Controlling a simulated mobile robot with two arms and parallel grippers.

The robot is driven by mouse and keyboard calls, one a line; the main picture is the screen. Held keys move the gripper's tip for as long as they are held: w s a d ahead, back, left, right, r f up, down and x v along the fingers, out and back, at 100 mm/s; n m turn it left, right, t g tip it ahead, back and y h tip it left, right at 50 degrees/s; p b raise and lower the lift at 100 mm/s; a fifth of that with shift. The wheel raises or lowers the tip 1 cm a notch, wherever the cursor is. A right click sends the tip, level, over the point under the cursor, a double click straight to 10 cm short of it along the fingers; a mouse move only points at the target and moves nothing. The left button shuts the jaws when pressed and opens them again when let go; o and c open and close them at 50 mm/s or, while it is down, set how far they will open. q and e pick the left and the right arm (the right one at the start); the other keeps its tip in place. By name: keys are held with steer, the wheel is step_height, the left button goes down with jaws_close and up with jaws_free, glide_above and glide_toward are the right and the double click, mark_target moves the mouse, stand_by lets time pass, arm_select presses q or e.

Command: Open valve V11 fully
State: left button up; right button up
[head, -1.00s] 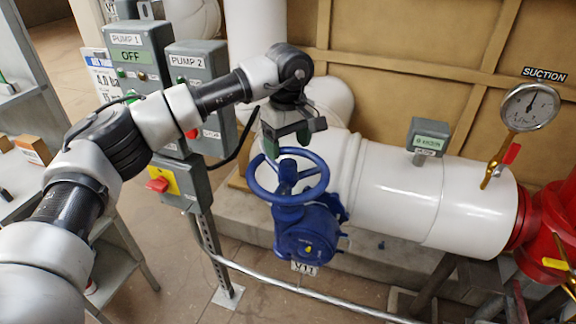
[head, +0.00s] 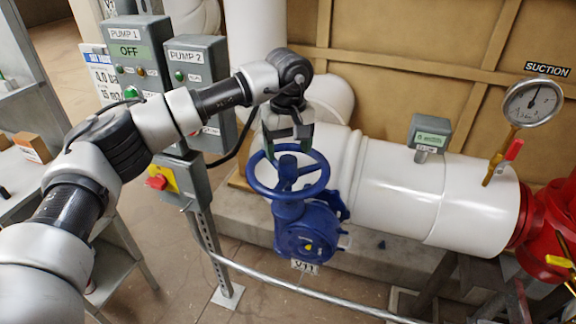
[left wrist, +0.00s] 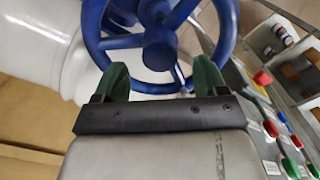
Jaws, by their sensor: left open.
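Valve V11 has a blue handwheel (head: 262,182) on a blue body (head: 308,232), with a white V11 tag (head: 304,267) below it. My left gripper (head: 288,152) is open at the far rim of the handwheel, pointing down. In the left wrist view the handwheel (left wrist: 158,45) fills the top middle. The green fingers of my left gripper (left wrist: 162,75) stand apart, with a piece of the blue rim showing between them. I cannot tell whether they touch it. My right gripper is not in view.
A white pipe (head: 395,190) runs right from the valve to red fittings, with a suction gauge (head: 533,103) above. Pump boxes (head: 138,60) stand on a post to the left. A metal rail (head: 285,284) passes in front of the valve.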

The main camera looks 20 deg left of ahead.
mark_target(287, 159)
arm_select(q)
steer(key=shift+f+b, duration=1.35)
steer(key=shift+f, duration=0.95)
steer(key=shift+s, duration=0.15)
